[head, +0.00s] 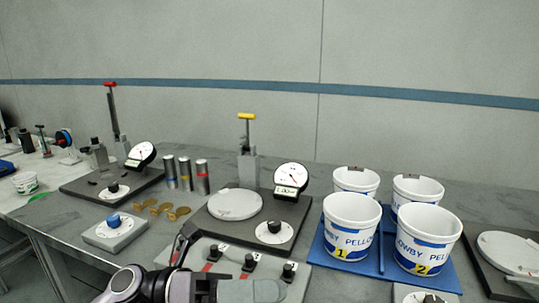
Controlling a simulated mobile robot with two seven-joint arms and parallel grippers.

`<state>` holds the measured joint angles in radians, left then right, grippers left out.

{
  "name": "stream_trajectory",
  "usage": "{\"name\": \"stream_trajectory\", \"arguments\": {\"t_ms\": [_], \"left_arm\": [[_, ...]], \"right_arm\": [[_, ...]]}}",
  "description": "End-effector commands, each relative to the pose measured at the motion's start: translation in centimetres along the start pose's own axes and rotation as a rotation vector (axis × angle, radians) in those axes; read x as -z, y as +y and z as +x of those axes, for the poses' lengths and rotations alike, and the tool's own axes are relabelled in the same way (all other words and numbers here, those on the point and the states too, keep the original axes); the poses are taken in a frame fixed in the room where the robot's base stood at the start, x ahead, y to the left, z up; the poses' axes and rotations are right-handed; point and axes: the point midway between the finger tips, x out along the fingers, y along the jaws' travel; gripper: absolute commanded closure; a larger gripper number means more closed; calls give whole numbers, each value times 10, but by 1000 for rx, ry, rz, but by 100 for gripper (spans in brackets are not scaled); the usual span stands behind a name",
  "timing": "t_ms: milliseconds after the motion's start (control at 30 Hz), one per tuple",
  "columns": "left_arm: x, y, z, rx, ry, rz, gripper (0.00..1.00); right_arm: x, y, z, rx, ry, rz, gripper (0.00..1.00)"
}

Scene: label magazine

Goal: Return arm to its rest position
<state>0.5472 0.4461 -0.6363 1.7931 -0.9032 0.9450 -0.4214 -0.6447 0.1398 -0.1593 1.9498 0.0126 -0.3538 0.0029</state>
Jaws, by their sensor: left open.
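My left gripper (252,291) is low at the bottom edge, in front of a grey control panel (213,259) with several black knobs. Its arm comes in from the left and the frame cuts off its lower side. The jaws are open, and I see nothing held between them. My right arm and gripper are out of view.
Behind the panel stand a dark base with a round white plate (235,204), a dial gauge (291,178) and a yellow-handled clamp (247,135). To the right, several white tubs (351,225) stand on a blue tray (449,276). A blue-knob box (115,231) sits left.

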Motion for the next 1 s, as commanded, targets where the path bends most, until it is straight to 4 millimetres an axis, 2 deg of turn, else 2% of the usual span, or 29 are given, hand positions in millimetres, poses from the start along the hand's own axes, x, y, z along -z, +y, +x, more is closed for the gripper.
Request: {"name": "stream_trajectory", "arguments": {"t_ms": [167,267,367,467,567,667,733,900,1000], "left_arm": [[-13,16,-20,63,-388,-341,56],[-14,34,-43,82,-601,-540,56],[-5,58,-71,91,-813,-744,56],[16,84,-104,92,-1025,-951,56],[49,108,-137,86,-1236,-1161,56],[95,130,-169,70,-1449,-1368,56],[134,140,-189,56,-1595,-1509,56],[225,147,-222,17,-1897,-1793,56],[263,144,-232,-1,-2014,-1899,56]], "right_arm": [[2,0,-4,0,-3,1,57],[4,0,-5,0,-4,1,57],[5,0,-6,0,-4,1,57],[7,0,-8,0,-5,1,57],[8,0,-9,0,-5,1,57],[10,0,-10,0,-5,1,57],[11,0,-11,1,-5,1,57],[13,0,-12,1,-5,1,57],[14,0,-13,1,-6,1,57]]}}
